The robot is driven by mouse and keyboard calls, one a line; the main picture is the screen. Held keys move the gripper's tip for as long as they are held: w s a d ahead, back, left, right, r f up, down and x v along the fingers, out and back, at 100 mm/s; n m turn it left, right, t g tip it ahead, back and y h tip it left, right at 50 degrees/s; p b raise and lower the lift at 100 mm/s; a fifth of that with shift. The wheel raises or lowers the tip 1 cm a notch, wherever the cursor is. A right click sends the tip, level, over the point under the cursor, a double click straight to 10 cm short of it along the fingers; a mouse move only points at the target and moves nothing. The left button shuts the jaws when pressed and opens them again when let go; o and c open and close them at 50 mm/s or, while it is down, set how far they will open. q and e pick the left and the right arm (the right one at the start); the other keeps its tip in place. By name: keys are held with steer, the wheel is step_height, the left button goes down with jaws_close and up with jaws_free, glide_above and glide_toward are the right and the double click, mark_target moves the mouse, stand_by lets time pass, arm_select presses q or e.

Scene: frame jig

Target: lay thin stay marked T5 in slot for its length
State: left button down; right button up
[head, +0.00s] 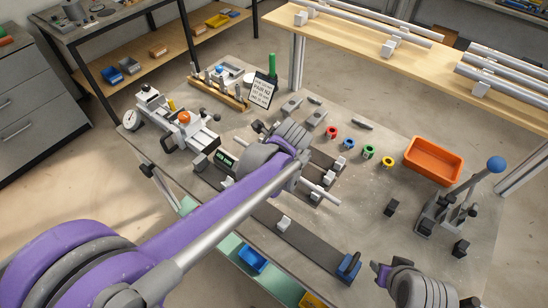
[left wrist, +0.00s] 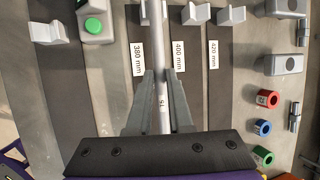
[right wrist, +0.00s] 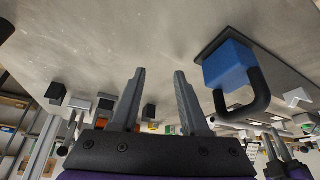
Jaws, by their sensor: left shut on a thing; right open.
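The thin stay (left wrist: 160,60) is a pale rod marked T5, shut between the fingers of my left gripper (left wrist: 160,85). In the left wrist view its far part runs up to a pale notched block (left wrist: 152,12), between the 380 mm label (left wrist: 138,58) and the 400 mm label (left wrist: 180,55). I cannot tell whether it rests in the notch. In the head view the stay (head: 328,197) pokes out beyond my left arm, which hides the fingers. My right gripper (right wrist: 160,78) is open and empty at the bench's front right; it also shows in the head view (head: 379,270).
A 420 mm label (left wrist: 213,54) marks another row of notched blocks. A blue block with a black handle (right wrist: 228,65) stands near my right gripper. Coloured rings (head: 368,151), an orange bin (head: 434,160) and a lever press (head: 450,205) occupy the right side.

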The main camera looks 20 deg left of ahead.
arm_select(q)
steer(key=shift+w, duration=0.1)
steer(key=c, duration=0.7)
jaws_free()
steer(key=shift+c, duration=0.2)
steer(key=v, duration=1)
steer(key=shift+r+p, duration=0.35)
